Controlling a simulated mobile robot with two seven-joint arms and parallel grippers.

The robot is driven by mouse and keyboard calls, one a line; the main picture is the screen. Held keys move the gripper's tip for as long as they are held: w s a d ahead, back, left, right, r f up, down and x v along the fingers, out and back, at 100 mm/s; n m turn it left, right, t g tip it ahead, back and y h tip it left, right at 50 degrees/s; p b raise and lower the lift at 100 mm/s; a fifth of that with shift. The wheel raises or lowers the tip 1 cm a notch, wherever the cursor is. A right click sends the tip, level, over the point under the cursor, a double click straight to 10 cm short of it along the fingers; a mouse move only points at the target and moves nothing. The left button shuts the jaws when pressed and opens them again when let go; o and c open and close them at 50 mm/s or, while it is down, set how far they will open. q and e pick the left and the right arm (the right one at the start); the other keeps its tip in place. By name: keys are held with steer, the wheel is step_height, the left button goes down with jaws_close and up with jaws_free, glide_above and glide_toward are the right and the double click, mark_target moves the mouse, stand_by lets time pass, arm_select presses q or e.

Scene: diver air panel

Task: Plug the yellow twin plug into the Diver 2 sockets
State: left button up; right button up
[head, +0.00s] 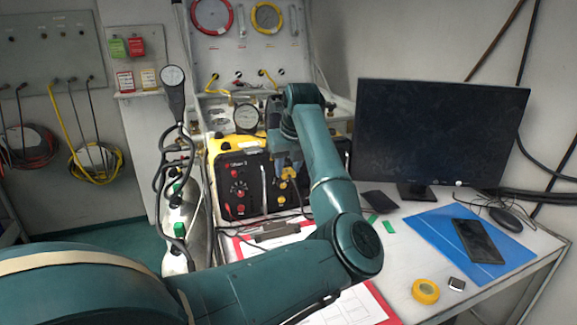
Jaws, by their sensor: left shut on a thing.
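My left arm reaches across from the lower left. Its gripper (287,165) points down in front of the black face of the yellow-cased panel (240,187). It is shut on a small yellow piece (289,174), which looks like the yellow twin plug, though the fingers and arm partly cover it. The panel's left part has small red and pale fittings; its lettering is too small to read surely. I cannot tell which sockets are Diver 2, or whether the plug touches any. My right gripper is not in view.
A round gauge (247,117) sits atop the case. Gas cylinders with hoses (181,215) stand left. A monitor (440,135), blue mat (432,226), phone (478,241) and yellow tape roll (425,291) are right. A clipboard (277,232) lies before the panel.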

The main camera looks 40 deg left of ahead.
arm_select(q)
steer(key=shift+w+a, duration=0.4)
steer(key=shift+a, duration=0.4)
stand_by(1.7)
steer(key=o, duration=1.1)
steer(key=shift+o, duration=0.2)
steer(key=v, duration=1.3)
steer(key=shift+b, duration=0.45)
steer(key=shift+r, duration=0.1)
